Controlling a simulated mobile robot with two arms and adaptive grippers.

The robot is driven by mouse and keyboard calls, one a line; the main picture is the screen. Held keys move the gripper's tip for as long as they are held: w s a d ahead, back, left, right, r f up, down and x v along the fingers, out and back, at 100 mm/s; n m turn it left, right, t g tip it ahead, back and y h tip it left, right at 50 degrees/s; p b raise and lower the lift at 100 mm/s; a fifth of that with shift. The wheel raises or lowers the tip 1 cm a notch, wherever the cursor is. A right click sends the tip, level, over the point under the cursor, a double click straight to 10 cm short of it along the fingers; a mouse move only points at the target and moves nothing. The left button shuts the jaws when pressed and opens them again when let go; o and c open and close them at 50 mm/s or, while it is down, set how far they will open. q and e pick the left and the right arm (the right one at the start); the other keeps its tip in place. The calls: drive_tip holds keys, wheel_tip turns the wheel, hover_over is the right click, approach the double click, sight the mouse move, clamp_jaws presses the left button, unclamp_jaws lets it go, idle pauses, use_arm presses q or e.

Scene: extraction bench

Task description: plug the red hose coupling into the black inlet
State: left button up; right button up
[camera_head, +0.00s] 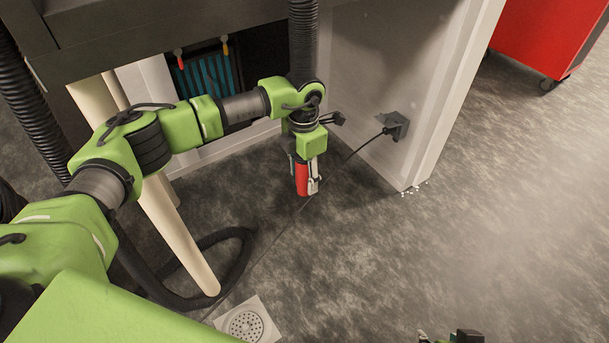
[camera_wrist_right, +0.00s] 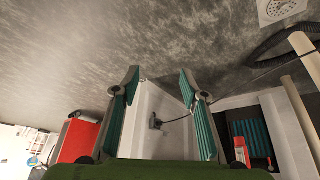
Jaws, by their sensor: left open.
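The red hose coupling (camera_head: 302,180) hangs upright above the floor in the head view, below the green wrist of my left arm. My left gripper (camera_head: 307,184) points down at it, open, with a grey finger along its right side. I cannot tell whether the fingers touch it. A black ribbed hose (camera_head: 303,40) comes down behind the wrist; where it meets the coupling is hidden. My right gripper (camera_wrist_right: 160,80) is open and empty in its wrist view; only a bit shows at the head view's bottom edge (camera_head: 455,337). I cannot make out the black inlet.
A pale side panel (camera_head: 375,80) carries a grey socket box (camera_head: 396,125) with a thin cable crossing the floor. A beige leg (camera_head: 170,220), a coiled black hose (camera_head: 235,260) and a floor drain (camera_head: 246,323) are nearby. A red cabinet (camera_head: 545,40) stands back right. The right floor is clear.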

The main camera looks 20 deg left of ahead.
use_arm(q)
drive_tip(key=c, duration=1.2)
